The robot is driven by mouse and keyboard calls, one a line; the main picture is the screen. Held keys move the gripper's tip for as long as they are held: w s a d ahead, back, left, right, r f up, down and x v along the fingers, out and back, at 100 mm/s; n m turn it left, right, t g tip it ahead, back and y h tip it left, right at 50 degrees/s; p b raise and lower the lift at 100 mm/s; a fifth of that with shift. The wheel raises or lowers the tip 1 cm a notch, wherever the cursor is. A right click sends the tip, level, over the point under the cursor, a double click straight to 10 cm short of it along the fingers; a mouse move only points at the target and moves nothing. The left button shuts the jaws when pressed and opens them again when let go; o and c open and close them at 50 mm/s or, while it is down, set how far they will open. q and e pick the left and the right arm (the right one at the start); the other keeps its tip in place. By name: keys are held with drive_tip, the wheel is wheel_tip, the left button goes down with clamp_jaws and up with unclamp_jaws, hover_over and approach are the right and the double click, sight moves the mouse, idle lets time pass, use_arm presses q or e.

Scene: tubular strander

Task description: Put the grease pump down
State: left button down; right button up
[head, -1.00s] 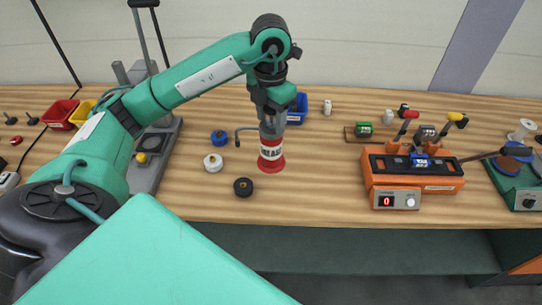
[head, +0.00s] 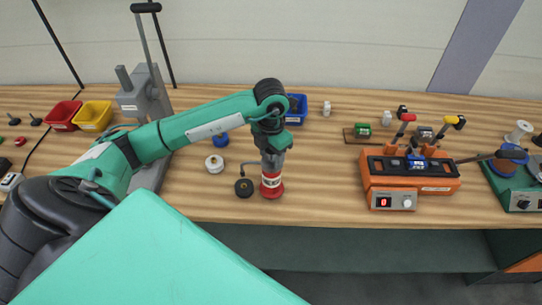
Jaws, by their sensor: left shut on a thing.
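The grease pump (head: 272,185) is a red and white cylinder with a grey top and a thin bent spout on its left. It stands upright at the front of the wooden bench (head: 320,205), and its base appears to touch the bench top. My left gripper (head: 272,155) comes down from above and is shut on the pump's upper part. The fingers partly hide the pump's top. My right gripper is not in view.
A black spool (head: 243,188) stands close left of the pump, with a white spool (head: 214,164) and a blue spool (head: 220,139) behind. An orange machine (head: 412,185) stands to the right. Bare bench lies between pump and machine. A blue bin (head: 298,108) is behind.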

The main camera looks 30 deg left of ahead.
use_arm(q)
drive_tip(key=shift+f, duration=0.8)
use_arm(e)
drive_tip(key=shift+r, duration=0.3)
use_arm(q)
drive_tip(key=shift+f, duration=0.2)
drive_tip(key=c, duration=0.8)
unclamp_jaws()
drive_tip(key=shift+c, duration=0.2)
drive_tip(key=shift+o, duration=1.1)
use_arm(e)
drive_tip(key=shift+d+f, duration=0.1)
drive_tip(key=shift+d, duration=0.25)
